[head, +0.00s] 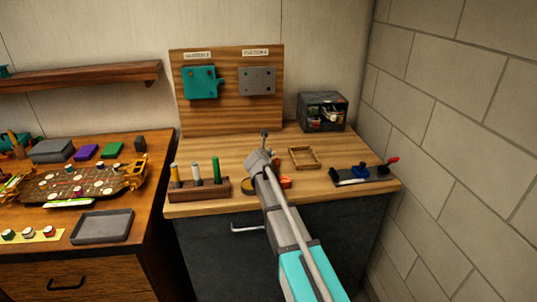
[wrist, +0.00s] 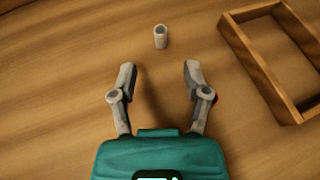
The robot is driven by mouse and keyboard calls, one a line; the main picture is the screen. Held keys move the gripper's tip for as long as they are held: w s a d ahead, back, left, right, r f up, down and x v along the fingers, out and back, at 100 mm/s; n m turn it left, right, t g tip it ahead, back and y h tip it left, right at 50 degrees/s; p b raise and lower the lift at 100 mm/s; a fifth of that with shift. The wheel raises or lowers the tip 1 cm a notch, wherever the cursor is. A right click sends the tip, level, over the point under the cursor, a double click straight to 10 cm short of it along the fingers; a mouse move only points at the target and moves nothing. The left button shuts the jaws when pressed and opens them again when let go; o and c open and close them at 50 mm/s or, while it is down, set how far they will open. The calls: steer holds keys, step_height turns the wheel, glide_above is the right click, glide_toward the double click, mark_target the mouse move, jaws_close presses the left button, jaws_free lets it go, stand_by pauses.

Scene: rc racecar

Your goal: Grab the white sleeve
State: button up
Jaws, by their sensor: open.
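A small pale grey-white hollow sleeve (wrist: 160,37) stands upright on the wooden bench top in the wrist view. It is just beyond my fingertips and about centred between them. My gripper (wrist: 160,76) is open and empty, with its two fingers apart and bare wood between them. In the head view my gripper (head: 264,142) is over the right bench, and I cannot clearly make out the sleeve there.
An empty wooden frame (head: 291,158) lies to the right of my gripper; it also shows in the wrist view (wrist: 248,52). A rack (head: 200,190) with upright sticks stands at left. A black tool block (head: 350,180) is at right.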

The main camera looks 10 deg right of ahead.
steer(key=shift+w+d+f, duration=0.15)
steer(key=shift+w, duration=0.15)
steer(key=shift+b+x, duration=1.1)
steer(key=shift+x, duration=1.55)
steer(key=shift+s, duration=0.1)
steer(key=c, duration=0.7)
